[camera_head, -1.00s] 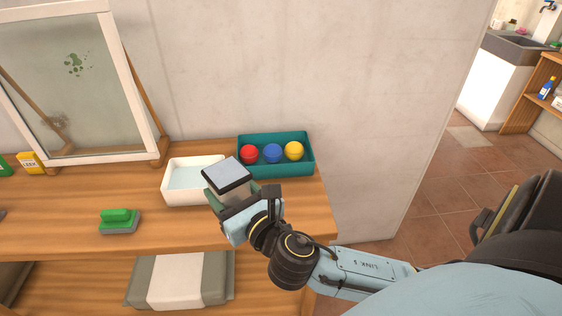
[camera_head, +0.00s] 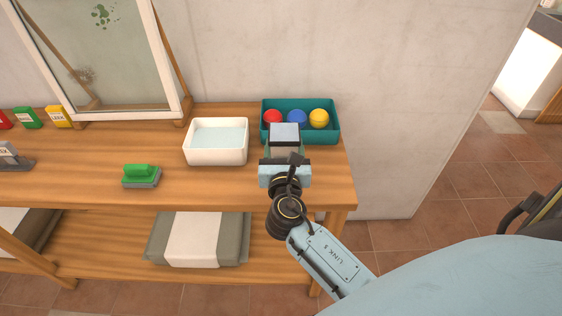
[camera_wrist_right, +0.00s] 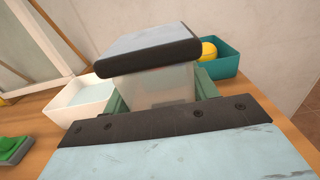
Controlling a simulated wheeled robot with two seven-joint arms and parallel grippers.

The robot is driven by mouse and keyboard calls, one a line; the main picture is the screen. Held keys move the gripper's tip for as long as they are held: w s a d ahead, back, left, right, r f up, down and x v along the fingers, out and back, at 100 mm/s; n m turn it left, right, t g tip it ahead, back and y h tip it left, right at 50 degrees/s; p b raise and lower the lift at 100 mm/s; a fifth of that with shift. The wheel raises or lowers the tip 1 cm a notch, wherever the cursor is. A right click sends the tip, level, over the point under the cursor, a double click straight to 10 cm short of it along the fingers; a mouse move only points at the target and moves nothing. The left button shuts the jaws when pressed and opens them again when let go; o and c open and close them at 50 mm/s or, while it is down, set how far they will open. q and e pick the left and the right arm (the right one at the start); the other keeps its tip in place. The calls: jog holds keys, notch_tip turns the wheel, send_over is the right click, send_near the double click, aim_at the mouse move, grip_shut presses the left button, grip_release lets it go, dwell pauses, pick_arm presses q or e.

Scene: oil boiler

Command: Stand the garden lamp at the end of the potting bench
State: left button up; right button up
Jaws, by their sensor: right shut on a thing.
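The garden lamp (camera_head: 284,134) has a dark-rimmed top with a grey panel and a pale translucent body. It is at the right end of the wooden potting bench (camera_head: 345,193), in front of the teal box. My right gripper (camera_head: 284,154) is shut on the lamp. In the right wrist view the lamp (camera_wrist_right: 150,52) stands between the green finger pads of the gripper (camera_wrist_right: 160,92), its top roughly level. The lamp's base is hidden, so I cannot tell whether it touches the bench. My left gripper is not in view.
A teal box (camera_head: 331,134) with red, blue and yellow balls stands behind the lamp. A white basin (camera_head: 217,155) of water is to its left. A green brush (camera_head: 141,175) lies further left. A framed pane (camera_head: 105,55) leans at the back. The bench front near the right end is clear.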

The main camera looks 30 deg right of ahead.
jog(key=shift+f+b, duration=0.75)
jog(key=shift+f, duration=1.25)
jog(key=shift+f, duration=0.2)
jog(key=o, duration=1.2)
jog(key=shift+r, duration=0.15)
jog(key=shift+s+a, duration=0.15)
jog(key=shift+s, duration=0.05)
jog(key=v, duration=1.1)
jog(key=shift+s, duration=0.3)
jog(key=shift+a, duration=0.1)
